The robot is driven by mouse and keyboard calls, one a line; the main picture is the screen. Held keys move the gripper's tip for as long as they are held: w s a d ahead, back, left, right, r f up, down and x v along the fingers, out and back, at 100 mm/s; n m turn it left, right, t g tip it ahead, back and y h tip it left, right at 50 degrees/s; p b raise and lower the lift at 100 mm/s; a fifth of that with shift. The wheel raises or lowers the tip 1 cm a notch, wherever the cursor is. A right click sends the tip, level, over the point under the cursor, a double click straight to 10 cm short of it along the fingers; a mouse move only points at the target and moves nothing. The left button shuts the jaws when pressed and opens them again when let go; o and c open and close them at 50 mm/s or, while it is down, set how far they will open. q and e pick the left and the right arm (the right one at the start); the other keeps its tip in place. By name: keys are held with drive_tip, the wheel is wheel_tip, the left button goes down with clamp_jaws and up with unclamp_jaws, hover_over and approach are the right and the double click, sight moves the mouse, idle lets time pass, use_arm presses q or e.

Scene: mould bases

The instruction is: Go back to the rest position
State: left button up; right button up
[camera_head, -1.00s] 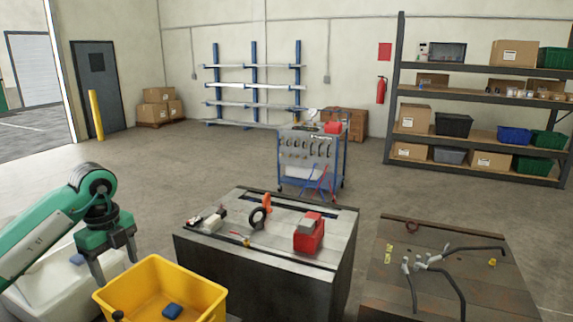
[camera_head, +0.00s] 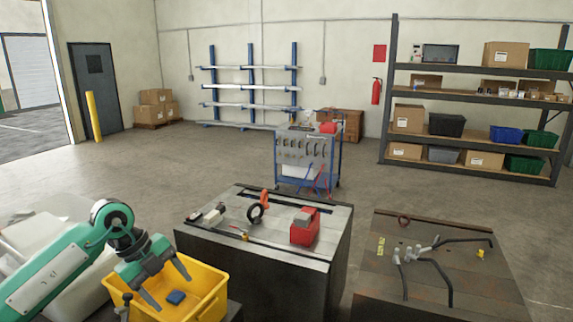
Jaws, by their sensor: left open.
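My left gripper (camera_head: 168,287) is open and empty, with its fingers pointing down over the yellow bin (camera_head: 212,288). A small dark blue block (camera_head: 176,297) lies inside the bin, just beside the fingertips in the picture; the gripper does not hold it. My left arm comes in from the left and covers part of the bin's left side. My right gripper is not in view.
Another mould base (camera_head: 385,285) with black hoses (camera_head: 437,282) stands further right. A tool cart (camera_head: 307,160) is behind. Open floor surrounds them.

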use_arm(q)
drive_tip(key=s+d+m+h, duration=0.35)
drive_tip(key=d+h, duration=0.45)
drive_tip(key=d, duration=0.7)
drive_tip(key=s+d+r+n+t+h, duration=0.2)
drive_tip(key=d+r+n+t+h, duration=0.2)
drive_tip(key=r+t+h, duration=0.25)
drive_tip(key=w+a+f+n+t+y, duration=0.2)
drive_tip(key=a+f+n+t+y, duration=0.2)
drive_tip(key=a+n+t+y, duration=0.85)
drive_tip(key=s+a+f+n+g+y, duration=0.2)
drive_tip(key=s+f+n+g+y, duration=0.15)
drive_tip(key=f+n, duration=0.35)
drive_tip(key=s+a+f+n+g+y, duration=0.2)
drive_tip(key=s+f+n+y, duration=0.2)
drive_tip(key=f, duration=0.4)
drive_tip(key=s+f+g, duration=0.5)
drive_tip(key=s+f, duration=0.1)
drive_tip(key=s, duration=0.4)
drive_tip(key=s+f+g, duration=0.6)
drive_tip(key=s+f, duration=0.1)
drive_tip(key=s, duration=0.4)
wheel_tip(320, 180, down, 31)
drive_tip(key=s+a+f+g, duration=0.2)
drive_tip(key=s+a+f, duration=0.1)
drive_tip(key=s+f, duration=1.6)
drive_tip(key=shift+s+a+f+h, duration=0.15)
drive_tip(key=shift+s+h, duration=0.05)
drive_tip(key=shift+h, duration=0.15)
